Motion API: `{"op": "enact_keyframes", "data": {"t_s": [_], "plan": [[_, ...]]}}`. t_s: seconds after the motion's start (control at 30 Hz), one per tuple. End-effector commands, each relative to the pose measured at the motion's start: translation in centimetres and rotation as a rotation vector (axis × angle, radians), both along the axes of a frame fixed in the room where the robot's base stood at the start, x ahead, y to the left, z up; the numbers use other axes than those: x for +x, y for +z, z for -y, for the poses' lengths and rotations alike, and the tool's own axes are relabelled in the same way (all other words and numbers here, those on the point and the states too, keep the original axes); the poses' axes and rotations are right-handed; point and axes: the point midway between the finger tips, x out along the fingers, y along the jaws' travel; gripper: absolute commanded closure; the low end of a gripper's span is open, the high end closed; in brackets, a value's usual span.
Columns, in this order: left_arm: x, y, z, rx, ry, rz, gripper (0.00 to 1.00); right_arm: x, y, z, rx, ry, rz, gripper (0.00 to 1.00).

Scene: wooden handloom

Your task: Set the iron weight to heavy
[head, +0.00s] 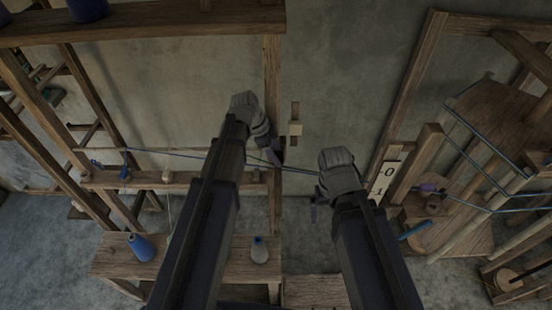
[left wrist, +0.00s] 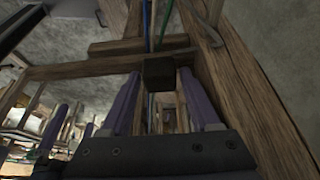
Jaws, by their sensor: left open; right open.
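A small dark block (left wrist: 167,74), which looks like the iron weight, shows in the left wrist view in front of my left gripper (left wrist: 160,78). The gripper's two purple fingers are apart, one to each side of the block's lower part; I cannot tell whether they touch it. In the head view my left gripper (head: 270,150) is by the upright wooden post (head: 272,80), and I cannot make out the block there. My right gripper (head: 316,203) is open and empty, to the right of the post. A white scale plate (head: 385,180) with dark marks is right of it.
Thin cords (head: 180,154) cross the middle of the head view. A wooden bench with a blue spool (head: 141,247) and a pale spool (head: 259,250) stands below left. Loom frame timbers (head: 410,90) rise at the right.

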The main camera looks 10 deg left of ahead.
Motion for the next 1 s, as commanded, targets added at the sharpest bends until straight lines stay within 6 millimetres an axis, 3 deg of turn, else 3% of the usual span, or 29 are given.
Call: {"op": "enact_keyframes", "data": {"t_s": [0.23,0.77,1.0], "plan": [[0.01,0.02,0.04,0.000,0.000,0.000,0.39,0.00,0.02,0.00,0.000,0.001,0.000,0.00],[0.00,0.01,0.03,0.000,0.000,0.000,0.98,-0.01,0.01,0.00,0.000,0.001,0.000,0.00],[-0.01,0.01,0.03,0.000,0.000,0.000,1.00,-0.01,0.01,0.00,0.000,0.001,0.000,0.00]]}}
